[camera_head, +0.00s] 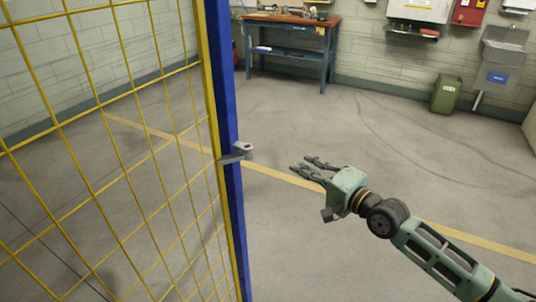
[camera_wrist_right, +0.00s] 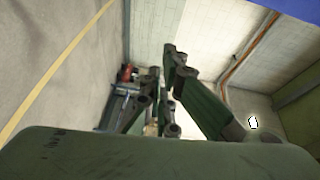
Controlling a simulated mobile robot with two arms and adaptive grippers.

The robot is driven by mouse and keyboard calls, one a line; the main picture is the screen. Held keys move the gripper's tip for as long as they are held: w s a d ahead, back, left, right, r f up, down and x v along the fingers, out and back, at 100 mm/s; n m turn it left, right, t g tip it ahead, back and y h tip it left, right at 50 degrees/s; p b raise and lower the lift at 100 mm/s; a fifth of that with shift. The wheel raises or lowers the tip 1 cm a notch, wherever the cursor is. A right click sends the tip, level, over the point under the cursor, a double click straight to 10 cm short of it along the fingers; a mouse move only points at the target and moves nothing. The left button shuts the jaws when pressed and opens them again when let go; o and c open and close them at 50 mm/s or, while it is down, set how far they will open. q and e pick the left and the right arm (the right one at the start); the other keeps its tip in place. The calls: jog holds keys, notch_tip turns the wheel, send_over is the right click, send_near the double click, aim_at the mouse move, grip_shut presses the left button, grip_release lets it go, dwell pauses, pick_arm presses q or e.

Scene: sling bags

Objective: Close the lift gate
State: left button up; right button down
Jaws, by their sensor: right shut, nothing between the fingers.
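The lift gate (camera_head: 150,162) is a yellow wire mesh panel filling the left of the head view. Its blue edge post (camera_head: 224,95) carries a grey latch handle (camera_head: 238,153) partway up. My right gripper (camera_head: 302,166), pale green with dark fingers, is to the right of the handle, apart from it and pointing left. It is shut and empty. Its fingers (camera_wrist_right: 165,95) also show in the right wrist view, with no handle between them. A blue patch in that view's top right corner is too partial to identify. My left gripper is not in view.
A workbench (camera_head: 290,20) with blue legs stands against the back wall. A green bin (camera_head: 446,93) and a grey stand (camera_head: 494,78) are at the back right. A yellow line (camera_head: 275,174) crosses the concrete floor. The floor between gate and bench is clear.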

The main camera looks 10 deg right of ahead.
jog(key=w+a+r+p, duration=0.1)
jog(key=w+a+p, duration=0.1)
jog(key=a, duration=0.2)
jog(key=w+a+r+y+p, duration=0.1)
jog(key=w+a+r+p, duration=0.1)
jog(key=a, duration=0.3)
jog(key=shift+a+r, duration=0.3)
jog(key=shift+s+f, duration=0.1)
dwell(0.5)
